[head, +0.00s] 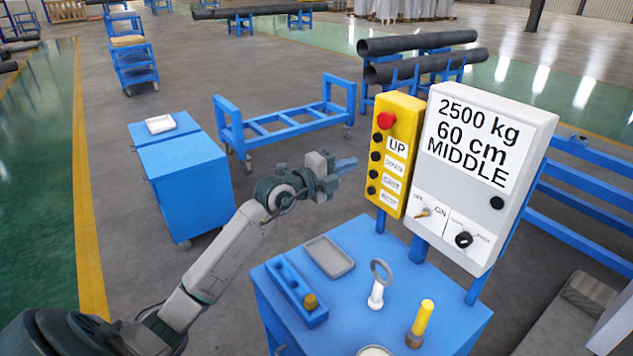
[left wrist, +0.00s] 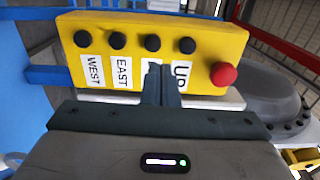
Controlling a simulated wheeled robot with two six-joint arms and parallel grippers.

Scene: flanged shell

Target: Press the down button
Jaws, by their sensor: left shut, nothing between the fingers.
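The yellow control box (head: 408,115) has a red knob (head: 386,119) at the top and a column of black buttons. The down button (head: 376,156) is second from the top, below the up button (head: 378,137). My left gripper (head: 355,162) is shut and empty, pointing at the box from the left at about the down button's height. In the left wrist view, the down button (left wrist: 153,43) shows just beyond the fingertips (left wrist: 162,70), which hide most of its label. A small gap seems to remain; contact is not clear. My right gripper is out of view.
A white panel (head: 480,205) reading "2500 kg 60 cm MIDDLE" stands right of the box. Below is a blue table (head: 360,235) with a grey tray (head: 328,256), a ring-topped stand (head: 377,295) and a yellow-handled tool (head: 422,318). A blue cabinet (head: 190,190) stands left.

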